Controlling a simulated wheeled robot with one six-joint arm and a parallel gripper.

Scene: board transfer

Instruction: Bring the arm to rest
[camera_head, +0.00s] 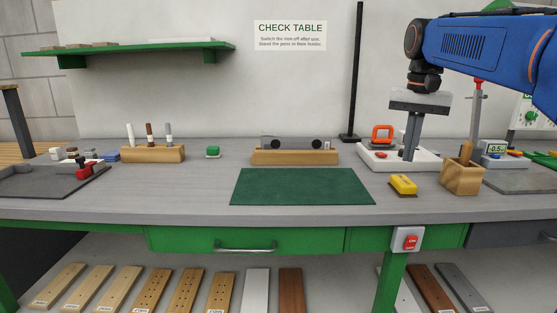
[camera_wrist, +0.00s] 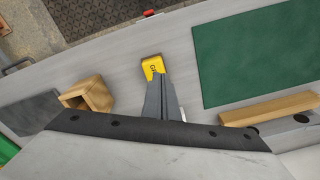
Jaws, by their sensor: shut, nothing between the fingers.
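My blue arm (camera_head: 490,55) reaches in from the upper right in the head view. My gripper (camera_head: 408,157) points down above the right part of the grey table (camera_head: 200,190), in front of a white base with an orange-red part. Its fingers are together with nothing between them. In the wrist view my gripper (camera_wrist: 157,84) shows with its fingers closed, and a yellow block (camera_wrist: 152,66) lies past their tips. The yellow block (camera_head: 403,184) is also in the head view, on the table below and in front of the fingers.
A wooden pen cup (camera_head: 461,176) stands right of the yellow block. The white base (camera_head: 376,155) is behind my fingers. A black post (camera_head: 355,80) rises at the back. A green mat (camera_head: 300,187) lies bare at the middle. A wooden holder (camera_head: 153,153) with upright pens stands left.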

